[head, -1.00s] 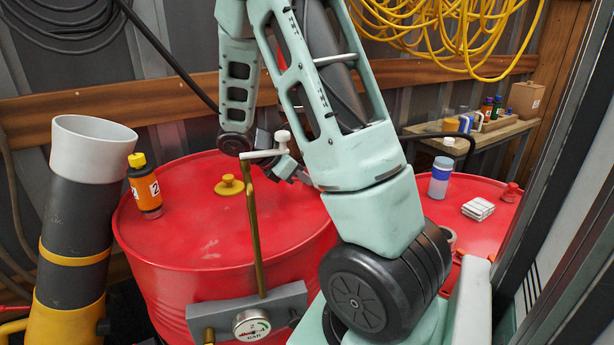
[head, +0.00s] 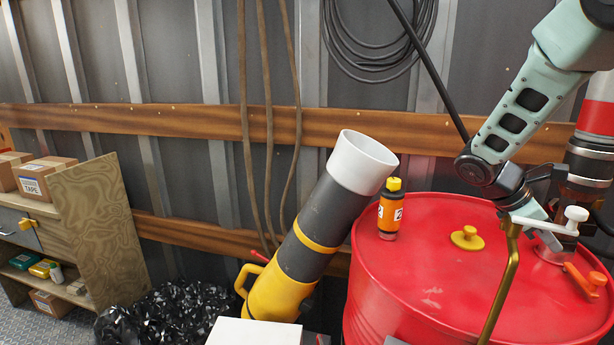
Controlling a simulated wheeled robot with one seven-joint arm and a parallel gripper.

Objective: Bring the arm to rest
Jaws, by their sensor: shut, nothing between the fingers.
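My arm comes in at the upper right in the head view, and its pale green forearm slopes down to a dark joint above the red drum (head: 440,270). My gripper (head: 548,238) is at the end of the wrist, low over the right part of the drum top. It is shut and holds nothing. A white crossbar with a knob (head: 545,226) on a brass rod (head: 500,285) stands in front of it and hides part of it. I cannot tell whether the gripper touches anything there.
An orange bottle (head: 390,210) and yellow cap (head: 467,238) are on the drum. A banded pump-like cylinder (head: 592,150) stands close beside the wrist. A leaning grey-and-yellow tube (head: 312,232), black bag (head: 165,310) and shelf with boxes (head: 45,177) are left.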

